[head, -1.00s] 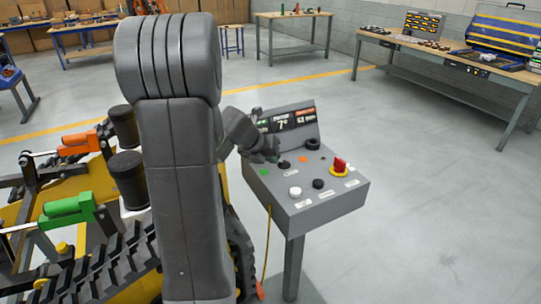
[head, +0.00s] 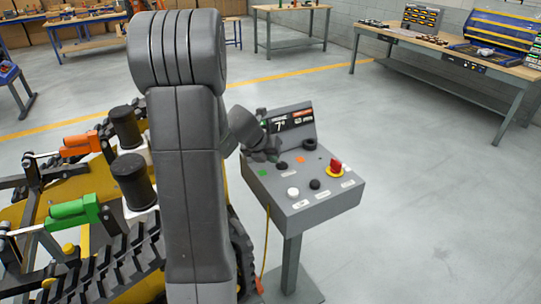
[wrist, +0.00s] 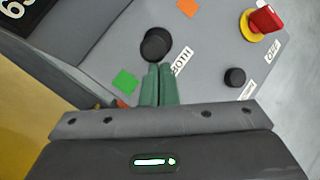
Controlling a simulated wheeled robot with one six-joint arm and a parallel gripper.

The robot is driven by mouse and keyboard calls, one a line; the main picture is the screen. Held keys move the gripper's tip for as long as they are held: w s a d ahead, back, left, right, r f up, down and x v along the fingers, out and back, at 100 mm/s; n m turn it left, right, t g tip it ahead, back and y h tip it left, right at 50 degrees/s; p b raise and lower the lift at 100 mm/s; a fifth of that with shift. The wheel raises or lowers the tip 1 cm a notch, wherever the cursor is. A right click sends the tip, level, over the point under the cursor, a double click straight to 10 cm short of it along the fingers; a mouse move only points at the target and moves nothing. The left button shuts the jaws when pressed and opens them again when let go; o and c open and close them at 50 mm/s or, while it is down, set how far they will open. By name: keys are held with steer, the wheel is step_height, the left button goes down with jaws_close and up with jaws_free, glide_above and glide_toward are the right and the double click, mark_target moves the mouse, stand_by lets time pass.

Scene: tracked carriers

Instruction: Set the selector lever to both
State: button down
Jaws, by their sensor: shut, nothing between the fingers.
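The selector lever (wrist: 155,46) is a short black knob on the sloped grey control panel (wrist: 100,48), between a green square (wrist: 125,81) and an orange square (wrist: 187,8). A white label reading BOTH (wrist: 181,61) lies beside it. I cannot tell which mark the lever points to. My gripper (wrist: 158,68) has green fingers pressed together and empty. Its tips are right at the near side of the lever; whether they touch is unclear. In the head view, the lever (head: 282,165) shows just beside my dark wrist, and the fingertips are hidden.
A tracked machine with green (head: 74,210) and orange cylinders stands left. Floor to the right is clear.

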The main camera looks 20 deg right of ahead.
steer(key=shift+d+r+p, duration=0.25)
steer(key=shift+r+p, duration=0.1)
steer(key=shift+p, duration=0.2)
steer(key=shift+w+d+r+p, duration=0.1)
steer(key=shift+d+r+p, duration=0.1)
steer(key=shift+d+p, duration=0.35)
steer(key=shift+d+r+p, duration=0.2)
steer(key=shift+d+p, duration=0.45)
steer(key=shift+p, duration=0.4)
steer(key=shift+w+r, duration=0.1)
steer(key=shift+r, duration=0.05)
